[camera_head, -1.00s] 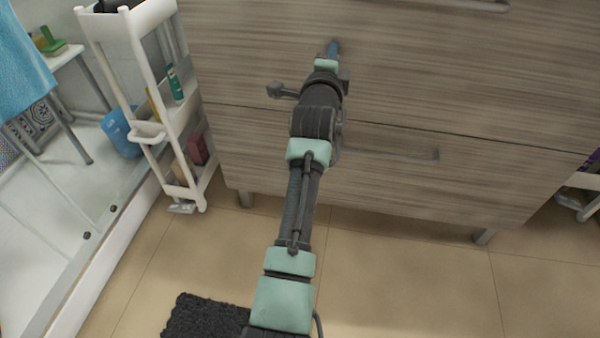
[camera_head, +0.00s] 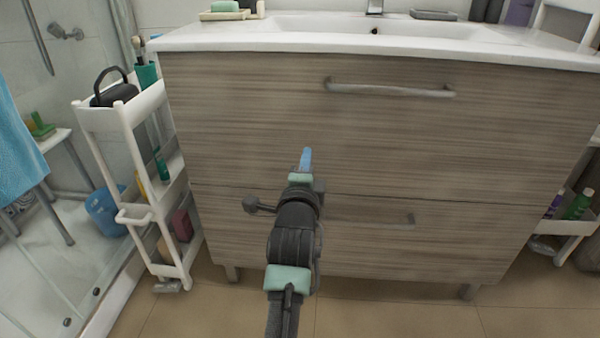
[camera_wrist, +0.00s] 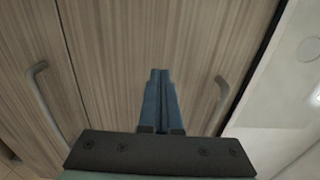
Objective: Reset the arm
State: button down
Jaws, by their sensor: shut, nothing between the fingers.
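My gripper (camera_head: 305,160) is at the end of my arm, in front of the wooden drawer cabinet (camera_head: 230,120) under the sink. Its blue fingers are shut together with nothing between them. The fingers also show in the wrist view (camera_wrist: 160,90), pointing along the wood-grain drawer fronts. My arm reaches up from the bottom of the head view, slightly left of the middle. I cannot tell how far the fingertips are from the cabinet front.
The cabinet has an upper handle (camera_head: 390,89) and a lower handle (camera_head: 370,218), partly behind my arm. A white cart (camera_head: 125,120) with bottles and a black container stands close on the left. Another cart (camera_head: 565,226) is at the right. The sink counter (camera_head: 220,40) is above.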

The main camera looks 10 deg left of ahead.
jog(key=s+p, duration=0.2)
jog(key=s, duration=0.4)
jog(key=s+d+r+n+t+h+p, duration=0.1)
jog(key=s+d+r+n+t, duration=0.15)
jog(key=r, duration=0.95)
jog(key=s+d+r+n+t+p, duration=0.2)
jog(key=s+r+n, duration=0.15)
jog(key=r, duration=0.95)
jog(key=s+d+r+n+t+p, duration=0.2)
jog(key=s+r+n+t, duration=0.3)
jog(key=s+r+n, duration=1.05)
notch_tip(320, 180, up, 43)
jog(key=s+m+p, duration=0.3)
jog(key=m+p, duration=0.1)
jog(key=p, duration=3.4)
jog(key=shift+d+r, duration=0.1)
